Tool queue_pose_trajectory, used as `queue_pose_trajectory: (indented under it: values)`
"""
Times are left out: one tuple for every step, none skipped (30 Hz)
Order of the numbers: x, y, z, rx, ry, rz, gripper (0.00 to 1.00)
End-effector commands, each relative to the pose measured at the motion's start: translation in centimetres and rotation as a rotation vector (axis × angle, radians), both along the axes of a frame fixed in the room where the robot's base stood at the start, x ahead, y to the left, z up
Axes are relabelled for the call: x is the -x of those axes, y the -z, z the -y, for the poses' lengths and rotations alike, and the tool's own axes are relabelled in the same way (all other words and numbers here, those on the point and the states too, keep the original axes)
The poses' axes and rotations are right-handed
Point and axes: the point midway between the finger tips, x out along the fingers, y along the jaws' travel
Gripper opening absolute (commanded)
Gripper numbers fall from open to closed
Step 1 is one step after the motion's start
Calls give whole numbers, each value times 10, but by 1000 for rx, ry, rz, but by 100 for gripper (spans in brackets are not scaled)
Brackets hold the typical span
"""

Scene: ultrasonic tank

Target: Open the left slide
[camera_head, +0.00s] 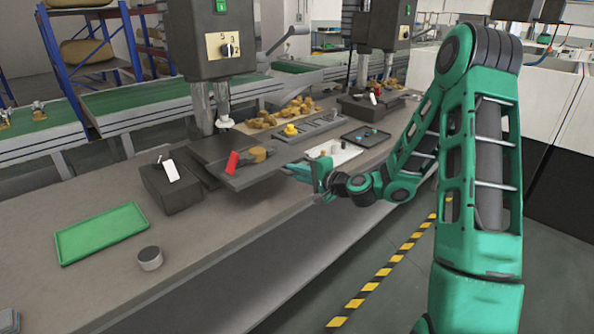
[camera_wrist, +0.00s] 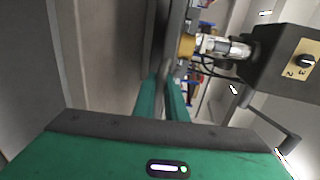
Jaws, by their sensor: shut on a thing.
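The left slide (camera_head: 258,174) is a dark grey plate under the left press (camera_head: 212,42). It juts toward the front edge of the bench, with a brown-yellow part and a red piece on top. My gripper (camera_head: 297,171) comes from the right and is shut on the slide's right edge. In the wrist view, the two green fingers of my gripper (camera_wrist: 165,98) close around a dark thin strip, which looks like the slide's edge (camera_wrist: 173,45). The exact contact is partly hidden by the fingers.
A dark box with a white switch (camera_head: 172,186) stands left of the slide. A green tray (camera_head: 102,233) and a round grey can (camera_head: 149,258) are on the bench's left. A black tray (camera_head: 365,137) and yellow parts (camera_head: 292,112) lie beyond my gripper. The aisle has striped floor tape.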

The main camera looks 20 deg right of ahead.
Motion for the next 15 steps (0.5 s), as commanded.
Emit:
queue_pose_trajectory:
  values:
    - [1, 2, -2, 0, -4, -4, 0]
    - [2, 2, -3, 0, -5, -4, 0]
    - [2, 2, -3, 1, -5, -4, 0]
    - [2, 2, -4, 1, -5, -4, 0]
    - [2, 2, -4, 0, -6, -4, 0]
    - [2, 2, -4, 0, -6, -4, 0]
    - [2, 2, -4, 0, -6, -4, 0]
    - [2, 2, -4, 0, -6, -4, 0]
    - [2, 2, -5, 1, -6, -4, 0]
    - [2, 2, -5, 1, -6, -4, 0]
    - [1, 2, -5, 1, -7, -4, 0]
    - [1, 2, -5, 1, -7, -4, 19]
    - [1, 2, -5, 1, -7, -4, 26]
    - [1, 2, -5, 1, -7, -3, 30]
    - [1, 1, -5, 0, -7, -2, 30]
